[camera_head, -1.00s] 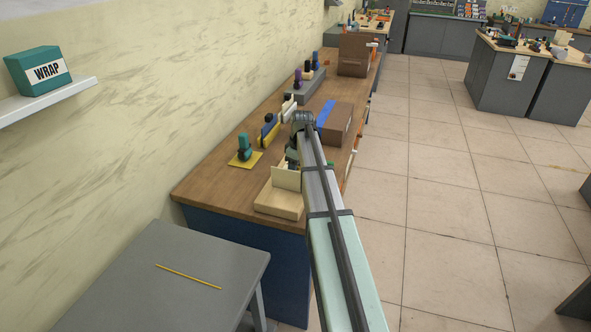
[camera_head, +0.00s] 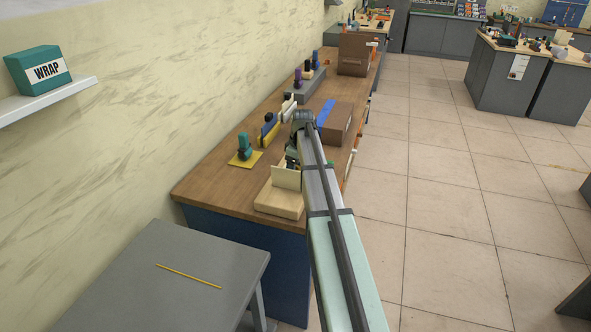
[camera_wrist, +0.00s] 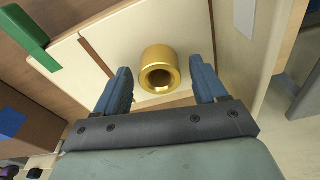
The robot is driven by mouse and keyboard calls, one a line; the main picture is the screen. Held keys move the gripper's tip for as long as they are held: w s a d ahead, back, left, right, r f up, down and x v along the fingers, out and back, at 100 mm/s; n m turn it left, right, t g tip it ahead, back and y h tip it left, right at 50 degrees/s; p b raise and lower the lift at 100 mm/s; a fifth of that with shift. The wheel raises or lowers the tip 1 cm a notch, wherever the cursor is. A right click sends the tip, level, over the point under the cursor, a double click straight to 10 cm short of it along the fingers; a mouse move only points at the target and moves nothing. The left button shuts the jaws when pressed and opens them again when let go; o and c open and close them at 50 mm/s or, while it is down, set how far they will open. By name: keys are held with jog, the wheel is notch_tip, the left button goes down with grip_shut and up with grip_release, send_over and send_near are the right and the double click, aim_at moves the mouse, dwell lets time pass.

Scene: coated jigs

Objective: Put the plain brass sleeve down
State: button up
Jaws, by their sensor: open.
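The plain brass sleeve (camera_wrist: 159,55) shows in the wrist view as a short gold ring with a dark bore. It is between the two blue fingers of my gripper (camera_wrist: 162,66), which is open, with a narrow gap on each side. The sleeve appears to rest on a cream board (camera_wrist: 118,38), though its contact with the board is hard to see. In the head view the cream jig (camera_head: 279,202) with its upright panel is near the front of the wooden bench. My arm hides the sleeve and most of my gripper there.
A green piece (camera_wrist: 28,36) crosses the board's edge in the wrist view. A cream wall (camera_wrist: 268,45) rises on the right. In the head view, a teal item on a yellow plate (camera_head: 236,162) and a brown box (camera_head: 338,122) stand nearby. A grey table (camera_head: 130,285) is in front.

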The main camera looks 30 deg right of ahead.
notch_tip(320, 180, up, 12)
jog(key=s, duration=0.1)
jog(key=shift+d+f, duration=0.15)
jog(key=shift+d, duration=0.25)
